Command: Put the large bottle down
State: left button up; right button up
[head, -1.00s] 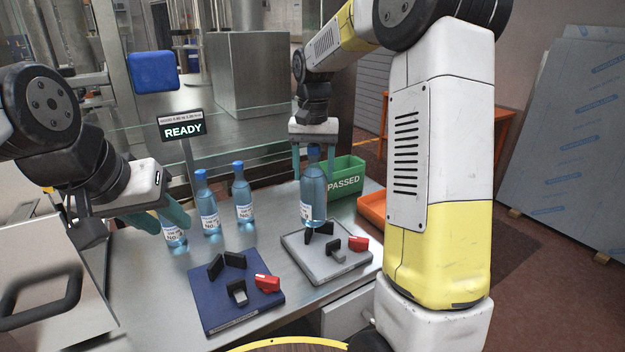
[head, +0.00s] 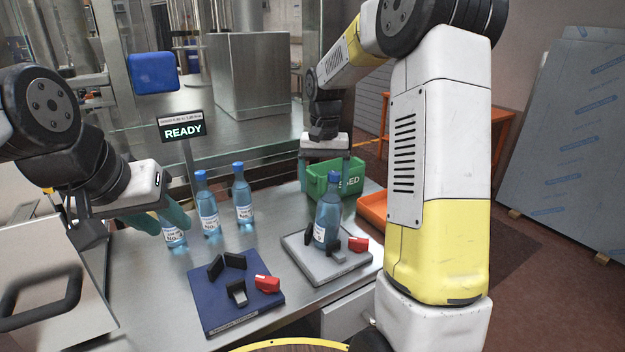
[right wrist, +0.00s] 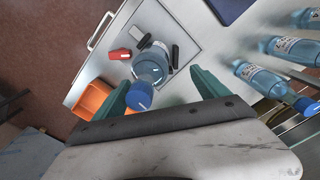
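The large bottle (head: 327,212), clear blue with a blue cap, stands upright on the grey fixture plate (head: 300,258), between its black blocks. In the right wrist view the bottle (right wrist: 151,68) shows from above, its cap toward the gripper. My right gripper (head: 325,178) is open, above and behind the bottle; its green fingers (right wrist: 165,88) are wide apart and seem clear of it. My left gripper (head: 165,222) is at the left beside a bottle (head: 174,232), which its fingers partly hide; I cannot tell whether they touch it.
Two more bottles (head: 208,207) (head: 243,197) stand at the table's back. A blue fixture plate (head: 215,315) with black blocks and a red clamp (head: 267,284) lies in front. Another red clamp (head: 358,244) is beside the large bottle. A green bin (head: 350,190) and orange tray (head: 372,207) stand at right.

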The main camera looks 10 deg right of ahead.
jog(key=shift+r, duration=0.15)
notch_tip(320, 180, up, 12)
jog(key=s+a+f+n+t+y, duration=0.1)
jog(key=s+t, duration=0.2)
jog(key=s, duration=0.9)
jog(key=s+a+f+n+t+y, duration=0.1)
jog(key=s+n+t, duration=0.1)
jog(key=s, duration=1)
jog(key=shift+s+a+f+t, duration=0.15)
jog(key=shift+s+f+t, duration=0.15)
jog(key=shift+t, duration=0.3)
